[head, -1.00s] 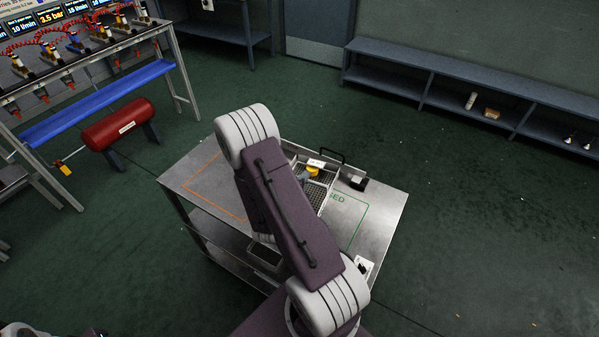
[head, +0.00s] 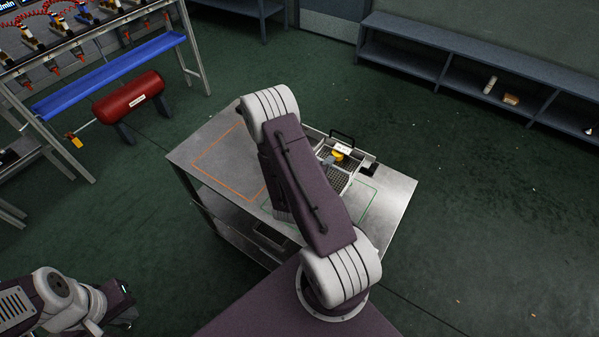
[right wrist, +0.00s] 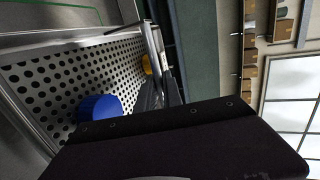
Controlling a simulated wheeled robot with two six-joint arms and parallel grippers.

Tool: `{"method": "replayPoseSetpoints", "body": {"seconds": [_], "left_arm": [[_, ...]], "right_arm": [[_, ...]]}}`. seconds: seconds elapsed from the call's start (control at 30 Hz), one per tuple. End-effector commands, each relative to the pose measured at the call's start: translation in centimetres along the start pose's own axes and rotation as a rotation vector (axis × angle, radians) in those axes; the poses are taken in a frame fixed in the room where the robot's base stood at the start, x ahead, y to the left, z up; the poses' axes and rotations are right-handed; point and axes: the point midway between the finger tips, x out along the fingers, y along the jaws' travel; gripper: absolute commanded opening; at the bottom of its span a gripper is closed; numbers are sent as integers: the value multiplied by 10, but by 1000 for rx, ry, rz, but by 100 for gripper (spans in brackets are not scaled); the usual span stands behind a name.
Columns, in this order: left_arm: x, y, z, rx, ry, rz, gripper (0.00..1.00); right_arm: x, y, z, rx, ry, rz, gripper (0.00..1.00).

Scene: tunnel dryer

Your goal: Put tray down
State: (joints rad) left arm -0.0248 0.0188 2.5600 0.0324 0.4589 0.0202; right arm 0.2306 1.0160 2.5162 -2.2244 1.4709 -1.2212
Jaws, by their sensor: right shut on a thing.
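The metal tray (head: 338,183) has a perforated floor. In the head view it is over the right part of the cart top, by the green outline (head: 371,203), with a black handle (head: 342,135) at its far end. It holds a yellow piece (head: 337,155). In the right wrist view the perforated floor (right wrist: 45,90) shows close up with a blue round piece (right wrist: 99,108). My right gripper (right wrist: 158,82) is shut on the tray at its edge; my arm hides it in the head view. Whether the tray touches the cart cannot be told. My left gripper (head: 122,303) is at the bottom left, away from the cart; its jaws are unclear.
The cart (head: 400,192) has an orange outline (head: 215,165) on its bare left part and a lower shelf. A red tank (head: 130,93) and a bench with a blue rail (head: 105,75) stand at left. A low shelf (head: 450,42) lines the back wall. The floor at right is clear.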

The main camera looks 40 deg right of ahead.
Motion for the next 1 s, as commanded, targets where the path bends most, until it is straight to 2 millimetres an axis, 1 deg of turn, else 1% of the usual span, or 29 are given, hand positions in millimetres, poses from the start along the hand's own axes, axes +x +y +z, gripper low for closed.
{"method": "replayPoseSetpoints", "body": {"seconds": [0.03,0.17,0.37,0.5,0.57,0.6,0.7,0.8,0.9,0.97,1.0], "left_arm": [[20,0,2,0,0,0,0],[48,-1,5,0,0,0,0],[97,-2,10,0,0,0,0],[128,-2,13,0,0,0,0],[140,-3,15,0,0,0,0],[129,-2,14,0,-1,0,0],[129,-2,13,0,0,0,0],[130,-2,13,0,0,0,0],[130,-2,13,0,0,0,0],[130,-2,13,0,0,0,0],[132,-3,14,0,0,0,0]], "right_arm": [[5,9,2,4,4,-8,0],[9,14,9,4,5,-10,0],[13,23,20,7,-1,-6,0],[20,31,37,6,0,-8,0],[22,34,44,7,-2,-5,0],[23,30,53,-1,0,-2,0],[30,39,70,-2,1,-1,0],[35,44,81,-1,2,-2,0],[36,46,86,-1,2,-2,0],[37,47,86,-2,2,-2,0],[38,50,86,-3,3,-1,0]]}}
